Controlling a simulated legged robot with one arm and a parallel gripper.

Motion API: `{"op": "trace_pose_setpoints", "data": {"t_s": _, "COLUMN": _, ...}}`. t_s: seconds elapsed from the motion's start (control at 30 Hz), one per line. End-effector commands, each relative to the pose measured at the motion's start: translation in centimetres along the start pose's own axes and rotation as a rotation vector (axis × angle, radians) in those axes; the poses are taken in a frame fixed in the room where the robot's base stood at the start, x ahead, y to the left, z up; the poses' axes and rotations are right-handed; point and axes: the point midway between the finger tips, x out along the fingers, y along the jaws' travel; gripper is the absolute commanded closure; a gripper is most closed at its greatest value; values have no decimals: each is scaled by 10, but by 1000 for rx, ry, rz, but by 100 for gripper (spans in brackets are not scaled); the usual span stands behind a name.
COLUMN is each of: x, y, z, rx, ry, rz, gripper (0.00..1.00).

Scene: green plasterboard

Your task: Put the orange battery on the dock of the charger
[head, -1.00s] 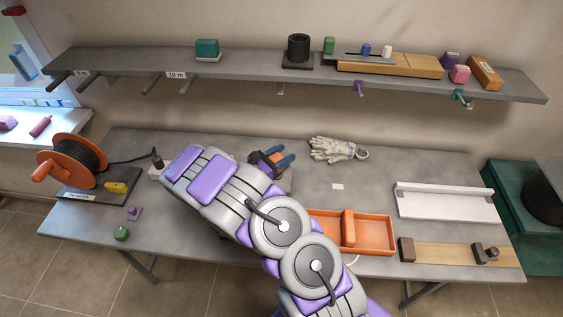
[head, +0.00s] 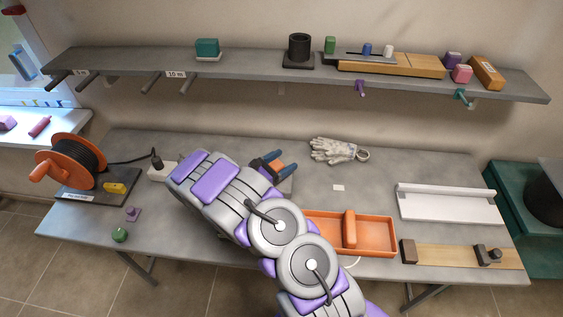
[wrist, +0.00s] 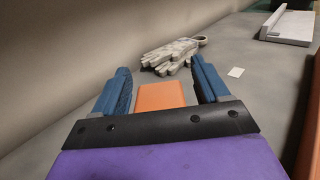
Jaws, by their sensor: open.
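An orange block, which looks like the battery (wrist: 162,96), shows in the wrist view between the blue fingers of my gripper (wrist: 161,78). The fingers are wide apart, with a gap on each side of the block. In the head view my gripper (head: 276,162) is over the back middle of the bench, and a bit of orange shows by its fingers. My arm hides much of that spot. A grey piece (head: 286,184) shows partly beneath the gripper. I cannot tell whether it is the charger or its dock.
Grey gloves (head: 335,150) lie behind and right of my gripper. An orange tray (head: 376,251) with a divider is right of my arm. A cable reel (head: 72,160) and a white socket block (head: 160,172) are at left. The shelf (head: 250,75) overhangs the back. Bench space around the small white card (head: 338,188) is clear.

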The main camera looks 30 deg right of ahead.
Motion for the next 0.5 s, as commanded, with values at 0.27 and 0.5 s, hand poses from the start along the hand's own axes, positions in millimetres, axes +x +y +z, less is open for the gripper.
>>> {"op": "trace_pose_setpoints", "data": {"t_s": 0.27, "x": -5, "y": 0, "z": 2, "rx": 0, "ry": 0, "rz": 2, "gripper": 26}}
{"op": "trace_pose_setpoints", "data": {"t_s": 0.5, "x": -46, "y": 2, "z": 3, "rx": 0, "ry": 1, "rz": 6, "gripper": 26}}
